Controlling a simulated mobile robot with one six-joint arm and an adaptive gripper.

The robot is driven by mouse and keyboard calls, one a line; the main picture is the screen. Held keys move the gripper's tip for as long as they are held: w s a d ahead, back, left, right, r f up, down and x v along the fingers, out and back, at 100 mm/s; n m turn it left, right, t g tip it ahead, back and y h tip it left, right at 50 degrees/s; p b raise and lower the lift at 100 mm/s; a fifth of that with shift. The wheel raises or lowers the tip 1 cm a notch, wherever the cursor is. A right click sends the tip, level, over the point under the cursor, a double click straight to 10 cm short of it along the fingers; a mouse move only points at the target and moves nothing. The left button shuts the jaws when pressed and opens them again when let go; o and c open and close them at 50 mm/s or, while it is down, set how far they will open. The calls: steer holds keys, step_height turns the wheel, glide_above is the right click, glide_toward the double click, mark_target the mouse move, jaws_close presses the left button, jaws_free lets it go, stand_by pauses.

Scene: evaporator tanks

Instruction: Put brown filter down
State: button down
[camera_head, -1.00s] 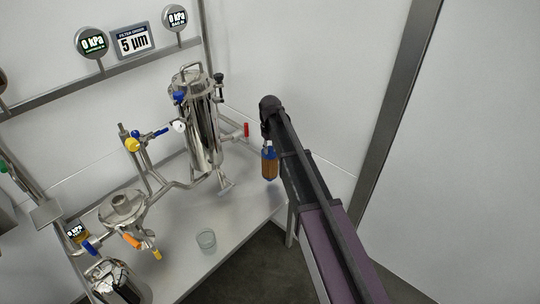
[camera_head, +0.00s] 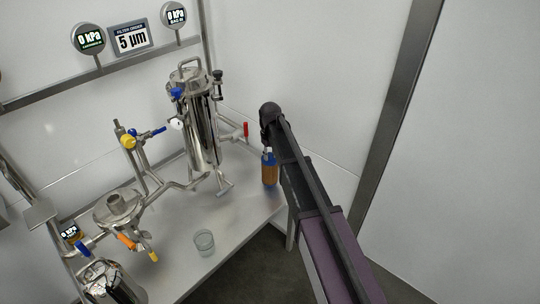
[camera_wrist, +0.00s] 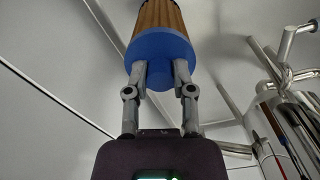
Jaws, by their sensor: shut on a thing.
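The brown filter (camera_head: 270,174) has a pleated brown body and a blue end cap. It hangs upright beneath the end of my arm, near the right back corner of the steel table (camera_head: 232,222). In the wrist view the filter (camera_wrist: 160,14) shows its blue cap close up, with a blue knob below it. My gripper (camera_wrist: 160,75) is shut on that blue knob. In the head view the arm hides most of the gripper. I cannot tell whether the filter's lower end touches the table.
A tall steel filter housing (camera_head: 203,130) with pipes and a red-handled valve (camera_head: 246,130) stands just left of the filter. A glass beaker (camera_head: 204,242) stands near the table's front edge. Bare table lies between beaker and filter. A wall is close behind.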

steer(key=shift+c, duration=2.4)
jaws_free()
steer(key=shift+r, duration=0.15)
step_height(320, 180, up, 12)
steer(key=p, duration=1.2)
steer(key=s+d+m, duration=0.6)
steer(key=s+d, duration=1.7)
steer(key=s, duration=0.3)
steer(key=shift+m, duration=0.4)
